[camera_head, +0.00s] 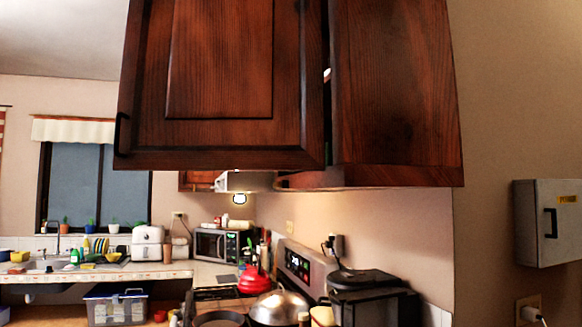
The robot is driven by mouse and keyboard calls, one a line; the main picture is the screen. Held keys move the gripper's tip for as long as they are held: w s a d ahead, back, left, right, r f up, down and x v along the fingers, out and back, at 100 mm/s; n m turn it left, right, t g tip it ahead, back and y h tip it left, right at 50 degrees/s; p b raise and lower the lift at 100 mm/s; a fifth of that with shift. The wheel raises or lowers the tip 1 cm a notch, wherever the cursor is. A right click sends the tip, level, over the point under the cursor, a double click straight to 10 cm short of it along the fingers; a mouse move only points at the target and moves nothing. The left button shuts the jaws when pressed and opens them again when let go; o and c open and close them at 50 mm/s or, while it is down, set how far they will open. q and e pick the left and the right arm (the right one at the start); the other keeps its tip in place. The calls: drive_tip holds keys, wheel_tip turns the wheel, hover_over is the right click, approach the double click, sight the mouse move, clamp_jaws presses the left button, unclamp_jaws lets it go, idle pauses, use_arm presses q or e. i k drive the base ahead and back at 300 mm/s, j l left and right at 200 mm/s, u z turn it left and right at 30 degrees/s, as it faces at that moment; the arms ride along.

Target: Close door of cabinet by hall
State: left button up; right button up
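A dark reddish-brown wall cabinet (395,95) hangs high in the middle of the head view, above the stove area. Its wooden door (220,85) stands open, swung out toward the left, with a dark gap between the door and the cabinet's side panel. A black handle (121,134) is at the door's left edge. The cabinet's inside is mostly hidden. Neither my left nor my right gripper shows in this view.
Below are a black appliance (375,295), a stove (297,265), a metal pot lid (280,306) and a red kettle (254,281). A microwave (216,245) stands farther back. A grey wall box (547,222) is at the right.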

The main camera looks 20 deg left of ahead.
sight(205, 85)
drive_tip(key=k+j+u, duration=0.2)
drive_tip(key=u, duration=0.15)
drive_tip(key=k+j+u, duration=0.2)
drive_tip(key=u, duration=0.15)
